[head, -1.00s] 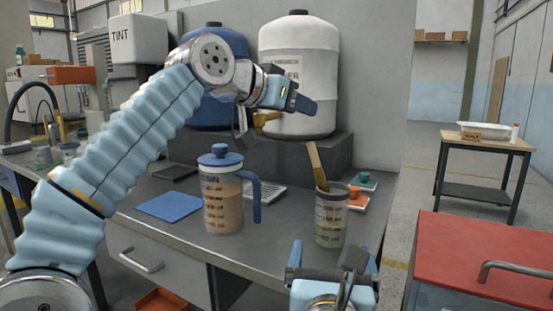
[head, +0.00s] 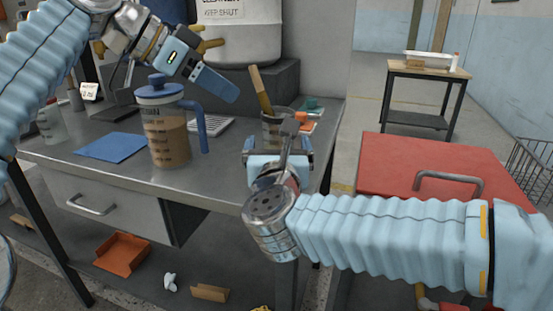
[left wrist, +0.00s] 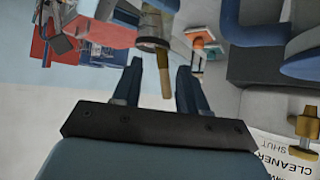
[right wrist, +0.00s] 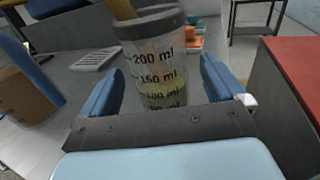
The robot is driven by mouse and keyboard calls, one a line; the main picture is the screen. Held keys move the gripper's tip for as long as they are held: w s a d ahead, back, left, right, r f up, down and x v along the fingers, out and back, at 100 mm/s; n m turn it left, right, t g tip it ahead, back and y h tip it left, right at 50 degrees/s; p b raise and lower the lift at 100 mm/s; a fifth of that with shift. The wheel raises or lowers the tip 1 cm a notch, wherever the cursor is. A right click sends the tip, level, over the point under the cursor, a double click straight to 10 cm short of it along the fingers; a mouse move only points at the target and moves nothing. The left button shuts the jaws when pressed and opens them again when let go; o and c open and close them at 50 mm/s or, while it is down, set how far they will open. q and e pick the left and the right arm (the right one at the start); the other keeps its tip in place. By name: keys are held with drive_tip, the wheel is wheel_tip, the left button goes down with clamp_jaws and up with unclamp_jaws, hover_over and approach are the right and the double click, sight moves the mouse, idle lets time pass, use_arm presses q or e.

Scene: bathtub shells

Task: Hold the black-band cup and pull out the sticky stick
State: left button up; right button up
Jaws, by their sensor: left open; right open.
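The black-band cup (head: 271,131) is a clear measuring cup with a dark rim, upright on the metal bench. In the right wrist view the cup (right wrist: 160,75) holds a yellowish liquid and shows ml marks. The sticky stick (head: 261,92) is brown and leans out of the cup's top. My right gripper (head: 279,150) is open, with the cup between its fingers in its wrist view; contact cannot be told. My left gripper (head: 234,97) is open, left of the stick. In the left wrist view the stick (left wrist: 165,82) appears between the open fingers, apart from both.
A blue-lidded jug (head: 168,135) stands left of the cup, with a blue mat (head: 110,147) beside it. A white cleaner drum (head: 235,40) stands behind. Small orange and teal items lie right of the cup. A red cabinet (head: 400,150) is at the right.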

drive_tip(key=shift+w, duration=1.45)
drive_tip(key=shift+c, duration=0.4)
drive_tip(key=c, duration=1.1)
use_arm(q)
drive_tip(key=shift+o, duration=0.3)
use_arm(e)
drive_tip(key=shift+o, duration=0.2)
